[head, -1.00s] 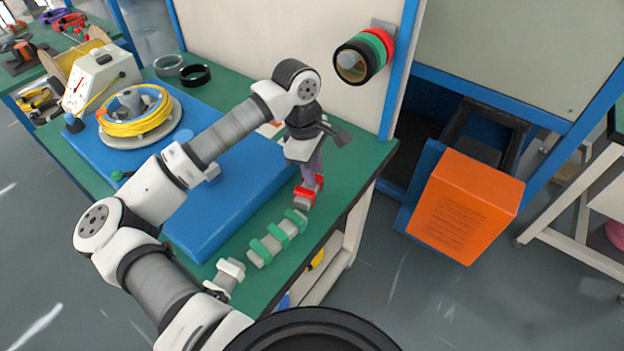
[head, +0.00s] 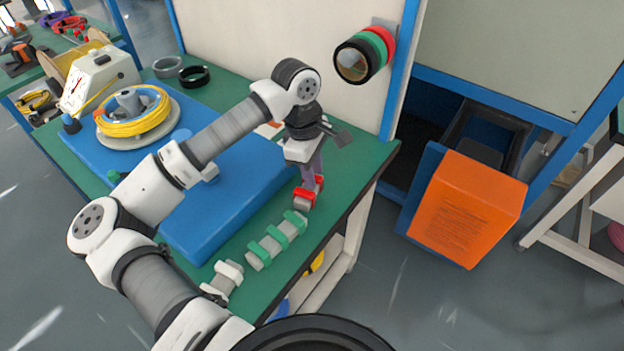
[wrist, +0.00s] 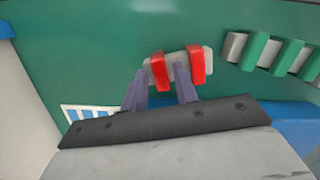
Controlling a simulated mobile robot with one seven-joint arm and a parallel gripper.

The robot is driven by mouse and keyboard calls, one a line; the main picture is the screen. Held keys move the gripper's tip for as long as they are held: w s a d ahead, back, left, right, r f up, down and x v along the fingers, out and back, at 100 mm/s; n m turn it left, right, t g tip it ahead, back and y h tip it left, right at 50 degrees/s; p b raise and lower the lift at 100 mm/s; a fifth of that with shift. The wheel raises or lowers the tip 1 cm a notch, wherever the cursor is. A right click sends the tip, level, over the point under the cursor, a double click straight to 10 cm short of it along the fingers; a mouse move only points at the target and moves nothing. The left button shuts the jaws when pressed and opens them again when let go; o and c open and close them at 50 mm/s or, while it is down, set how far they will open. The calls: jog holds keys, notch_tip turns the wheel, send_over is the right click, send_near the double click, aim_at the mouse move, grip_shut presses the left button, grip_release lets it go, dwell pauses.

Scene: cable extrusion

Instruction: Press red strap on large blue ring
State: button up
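A grey bar with two red straps (head: 306,190) lies near the right end of the green bench. In the wrist view, one red strap (wrist: 160,71) shows between my fingers, and the other red strap (wrist: 196,65) is just right of them. My gripper (head: 309,180) points down at the bar. It also shows in the wrist view (wrist: 161,76), its two grey-purple fingers apart around the left strap. I cannot tell whether they touch it. I cannot make out a large blue ring; a black ring (head: 194,76) and a grey ring (head: 167,66) lie at the back.
A bar with green straps (head: 276,240) and one with white straps (head: 223,279) lie along the bench's front edge. A blue slab (head: 215,210) bears a yellow cable coil (head: 134,127). Coloured rolls (head: 366,53) hang on the panel. An orange box (head: 467,208) stands right.

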jog(key=c, duration=0.6)
notch_tip(320, 180, up, 8)
jog(key=p, duration=0.3)
dwell(0.4)
jog(key=shift+a, duration=0.15)
dwell(0.5)
